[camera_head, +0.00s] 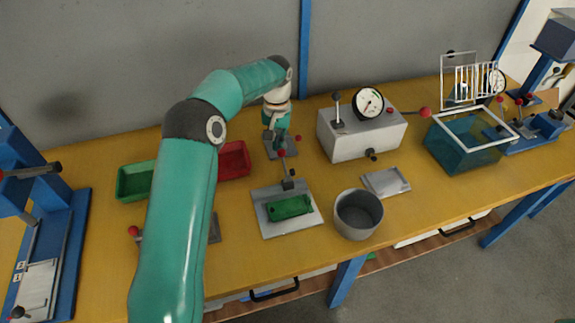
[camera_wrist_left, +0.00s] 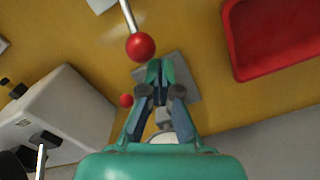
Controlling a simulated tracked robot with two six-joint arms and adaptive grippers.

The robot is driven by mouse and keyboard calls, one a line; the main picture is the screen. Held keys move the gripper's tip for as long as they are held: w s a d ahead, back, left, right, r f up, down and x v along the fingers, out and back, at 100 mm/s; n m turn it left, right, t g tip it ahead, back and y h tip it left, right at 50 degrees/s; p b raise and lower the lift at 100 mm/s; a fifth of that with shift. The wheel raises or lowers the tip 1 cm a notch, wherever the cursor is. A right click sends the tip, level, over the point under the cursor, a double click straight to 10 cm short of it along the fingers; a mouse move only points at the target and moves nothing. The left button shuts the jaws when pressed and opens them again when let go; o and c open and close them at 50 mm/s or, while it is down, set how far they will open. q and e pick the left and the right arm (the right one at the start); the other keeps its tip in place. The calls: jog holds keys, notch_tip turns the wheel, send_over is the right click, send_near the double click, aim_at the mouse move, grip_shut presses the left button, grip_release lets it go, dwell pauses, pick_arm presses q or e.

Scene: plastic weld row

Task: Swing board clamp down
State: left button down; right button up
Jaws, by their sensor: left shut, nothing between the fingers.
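The board clamp (camera_head: 287,172) is a metal lever with a red ball knob at the back edge of a light metal plate (camera_head: 267,227). Its lever stands up, clear of the green circuit board (camera_head: 290,207) lying on the plate. My left gripper (camera_head: 279,143) points down just behind the knob, shut and empty. In the left wrist view the fingertips (camera_wrist_left: 160,68) are shut beside the red knob (camera_wrist_left: 140,46), with a small gap seeming to lie between them. The board is out of that view. My right gripper is not in view.
A grey plate (camera_head: 271,152) with another small red ball (camera_head: 298,138) is under my gripper. A red bin (camera_head: 234,161) and a green bin (camera_head: 133,183) stand left, a grey cup (camera_head: 358,213) front right, and a white gauge box (camera_head: 362,139) to the right.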

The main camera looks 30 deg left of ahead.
pick_arm(q)
jog(key=shift+r, duration=0.1)
jog(key=shift+s+d+r, duration=0.3)
jog(key=shift+d+r, duration=0.1)
jog(key=shift+r, duration=0.1)
jog(key=shift+d, duration=0.1)
jog(key=shift+s+d+f+b, duration=0.1)
jog(key=shift+s+d+b, duration=0.35)
jog(key=shift+s+b, duration=0.05)
jog(key=shift+s+d, duration=0.1)
jog(key=shift+s, duration=0.05)
jog(key=shift+r, duration=0.2)
jog(key=shift+d+r, duration=0.1)
